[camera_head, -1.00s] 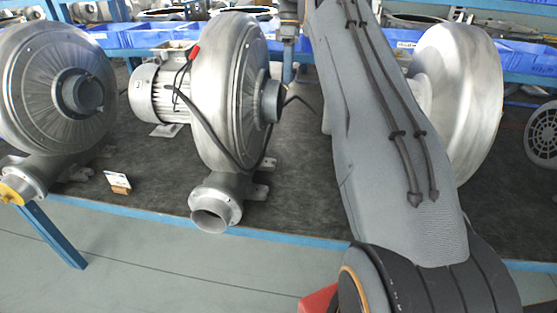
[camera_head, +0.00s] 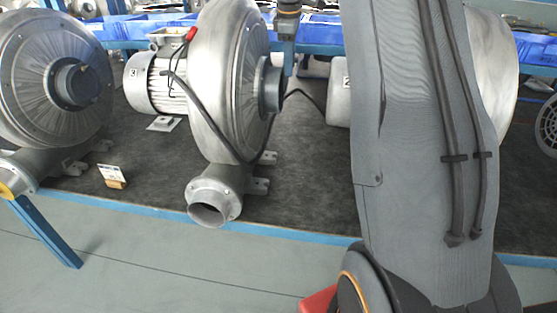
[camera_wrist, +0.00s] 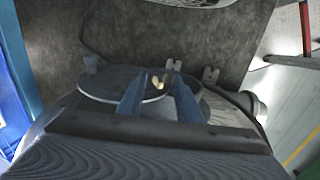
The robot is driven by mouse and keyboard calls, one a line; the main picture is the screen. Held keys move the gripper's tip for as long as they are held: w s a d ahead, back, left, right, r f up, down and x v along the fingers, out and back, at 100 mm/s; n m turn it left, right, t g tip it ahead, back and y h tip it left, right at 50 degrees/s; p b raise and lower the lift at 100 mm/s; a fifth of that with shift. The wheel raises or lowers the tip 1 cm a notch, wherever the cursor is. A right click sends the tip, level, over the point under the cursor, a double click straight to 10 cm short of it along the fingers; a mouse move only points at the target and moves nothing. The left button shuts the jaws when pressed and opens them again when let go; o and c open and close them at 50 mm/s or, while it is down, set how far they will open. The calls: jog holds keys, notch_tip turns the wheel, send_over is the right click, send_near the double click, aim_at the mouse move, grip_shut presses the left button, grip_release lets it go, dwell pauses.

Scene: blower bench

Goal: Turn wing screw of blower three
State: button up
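A small brass-coloured piece, seemingly the wing screw (camera_wrist: 158,81), shows in the wrist view above a dark round plate (camera_wrist: 105,86) with a pale rim. My gripper (camera_wrist: 158,84) has its two blue fingers apart, one on each side of the piece. I cannot tell whether they touch it. In the head view a silver blower (camera_head: 225,90) with its motor (camera_head: 155,85) stands in the middle. Another blower (camera_head: 497,75) stands at the right, partly hidden by my arm. I cannot read which is blower three. The fingers and the screw are not clear in the head view.
Another blower (camera_head: 45,85) stands at the left. A dark cable (camera_head: 205,125) hangs along the middle blower. A small white card (camera_head: 112,174) stands near the bench's blue front edge (camera_head: 140,207). Blue bins (camera_head: 150,27) line the back.

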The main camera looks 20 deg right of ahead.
jog(key=shift+s+a+f+t+h+b, duration=0.2)
jog(key=shift+t+h+b, duration=0.4)
jog(key=shift+b, duration=1.9)
jog(key=shift+s+a+f+t+h+b, duration=0.25)
jog(key=shift+t+b, duration=0.55)
jog(key=shift+b, duration=1.65)
jog(key=t+h+b, duration=0.1)
jog(key=b, duration=0.5)
jog(key=t+b, duration=0.1)
jog(key=b, duration=0.5)
jog(key=t+h+b, duration=0.1)
jog(key=b, duration=0.6)
jog(key=shift+s+a+f+t+h, duration=0.15)
jog(key=shift+s+f+t+h, duration=0.2)
jog(key=shift+t, duration=0.05)
